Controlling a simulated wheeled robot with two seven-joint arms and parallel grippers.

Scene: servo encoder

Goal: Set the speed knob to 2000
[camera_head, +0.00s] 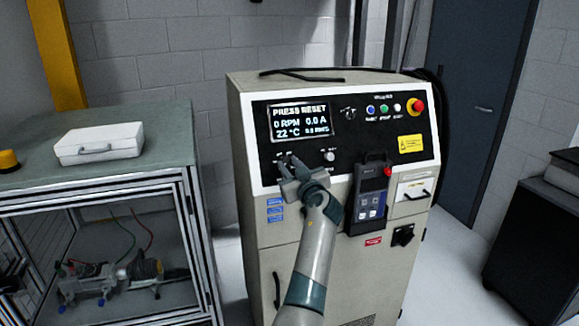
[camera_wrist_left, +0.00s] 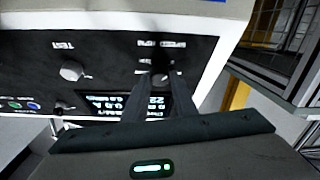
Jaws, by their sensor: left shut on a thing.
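The cream control cabinet (camera_head: 330,240) stands upright with a black front panel. Its display (camera_head: 299,121) reads PRESS RESET, 0 RPM, 0.0 A and 22 °C. My left gripper (camera_head: 288,165) is at the panel's lower left, below the display. In the left wrist view, the gripper (camera_wrist_left: 158,80) has its fingers around the speed knob (camera_wrist_left: 160,77), under the SPEED RPM label. The gripper is shut on this knob. The fingers partly hide the knob, and its setting cannot be read. The TEST knob (camera_head: 330,156) is to its right and also shows in the wrist view (camera_wrist_left: 72,70). My right gripper is out of view.
Blue, green and white buttons (camera_head: 383,109) and a red emergency stop (camera_head: 415,106) are at the panel's upper right. A dark handheld unit (camera_head: 370,197) hangs right of my forearm. A bench with a white case (camera_head: 98,143) stands left; a dark cabinet (camera_head: 535,235) stands right.

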